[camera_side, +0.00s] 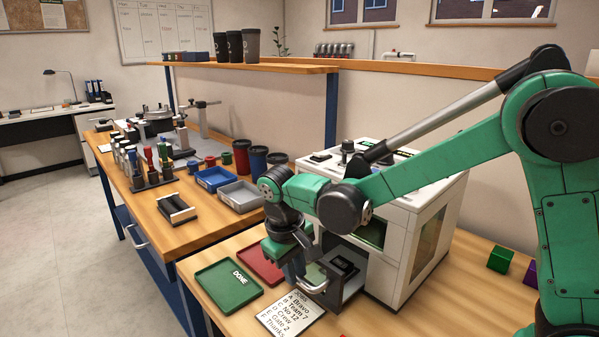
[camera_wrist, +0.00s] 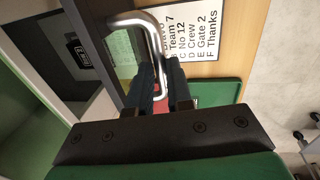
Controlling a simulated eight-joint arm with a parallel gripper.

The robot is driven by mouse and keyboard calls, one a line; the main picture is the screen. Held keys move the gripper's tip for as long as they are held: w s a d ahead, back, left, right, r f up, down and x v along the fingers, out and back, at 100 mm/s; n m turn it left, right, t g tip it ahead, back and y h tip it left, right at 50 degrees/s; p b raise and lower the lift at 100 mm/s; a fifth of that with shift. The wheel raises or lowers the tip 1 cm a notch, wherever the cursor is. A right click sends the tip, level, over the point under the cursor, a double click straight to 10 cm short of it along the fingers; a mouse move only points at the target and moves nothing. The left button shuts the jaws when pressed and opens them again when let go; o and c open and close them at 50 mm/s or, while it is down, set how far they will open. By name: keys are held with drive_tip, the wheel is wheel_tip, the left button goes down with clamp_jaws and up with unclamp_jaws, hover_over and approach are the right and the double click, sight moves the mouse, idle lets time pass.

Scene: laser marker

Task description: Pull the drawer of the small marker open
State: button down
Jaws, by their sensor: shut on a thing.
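The small marker (camera_side: 402,218) is a white box-shaped machine on the wooden bench, with a dark window in its front. Its drawer (camera_side: 354,289) stands out from the lower front, and a dark block (camera_side: 343,267) lies inside it. The drawer's silver bar handle (camera_side: 314,287) shows large in the wrist view (camera_wrist: 152,38). My gripper (camera_wrist: 160,78) is shut on the handle, with one dark finger on each side of the bar. In the side view the fingers are partly hidden by my wrist.
A green tray marked DONE (camera_side: 228,290), a red tray (camera_side: 262,262) and a printed list card (camera_side: 291,313) lie close to the drawer. A green cube (camera_side: 500,259) sits right of the marker. Bins and cups stand on the bench behind.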

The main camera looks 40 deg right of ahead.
drive_tip(key=a, duration=0.7)
drive_tip(key=shift+a, duration=0.35)
drive_tip(key=c, duration=0.8)
unclamp_jaws()
drive_tip(key=r, duration=0.3)
drive_tip(key=a+r, duration=0.1)
drive_tip(key=r, duration=0.1)
drive_tip(key=shift+r, duration=0.3)
